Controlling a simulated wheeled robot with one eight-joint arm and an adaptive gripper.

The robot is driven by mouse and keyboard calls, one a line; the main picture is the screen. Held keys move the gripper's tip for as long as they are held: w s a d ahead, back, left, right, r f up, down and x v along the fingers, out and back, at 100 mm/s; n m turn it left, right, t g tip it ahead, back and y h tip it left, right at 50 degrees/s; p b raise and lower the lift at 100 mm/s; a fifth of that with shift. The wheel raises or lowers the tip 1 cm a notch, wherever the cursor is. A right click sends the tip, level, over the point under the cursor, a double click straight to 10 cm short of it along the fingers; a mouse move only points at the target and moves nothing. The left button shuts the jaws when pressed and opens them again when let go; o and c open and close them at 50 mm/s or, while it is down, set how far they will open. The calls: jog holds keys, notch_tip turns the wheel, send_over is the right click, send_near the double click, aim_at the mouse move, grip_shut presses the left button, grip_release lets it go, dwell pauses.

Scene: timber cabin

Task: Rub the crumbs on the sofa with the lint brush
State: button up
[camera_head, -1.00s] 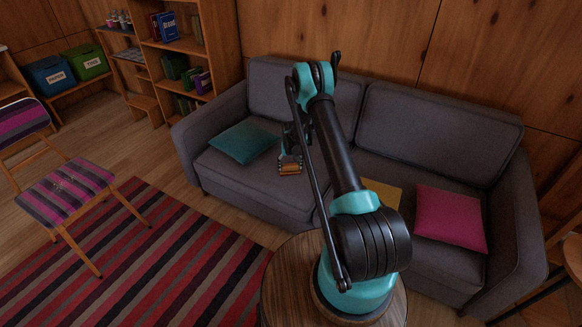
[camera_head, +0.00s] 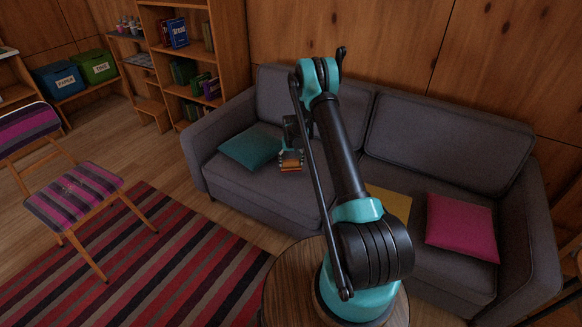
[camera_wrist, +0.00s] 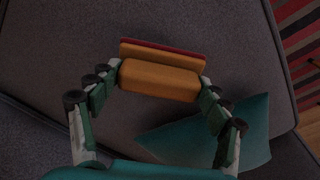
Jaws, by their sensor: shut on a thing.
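The grey sofa (camera_head: 262,190) stands against the timber wall. My gripper (camera_head: 291,152) is over the left part of its seat, just right of the teal cushion (camera_head: 250,146). The gripper is shut on the lint brush (camera_head: 291,167), a small orange block with a dark red strip. In the wrist view, the lint brush (camera_wrist: 158,80) lies across between the two fingertips, with grey sofa fabric behind it. I cannot tell whether it touches the seat. I cannot make out crumbs on the sofa; part of the seat is hidden behind my arm.
A magenta cushion (camera_head: 462,228) and a yellow cushion (camera_head: 391,203) are on the sofa's right part. A round wooden table (camera_head: 285,283) is in front. A striped chair (camera_head: 75,197) with small specks on its seat stands at left, beside a striped rug (camera_head: 150,262).

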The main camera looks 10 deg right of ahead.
aim_at(291, 160)
jog(key=shift+r, duration=1.65)
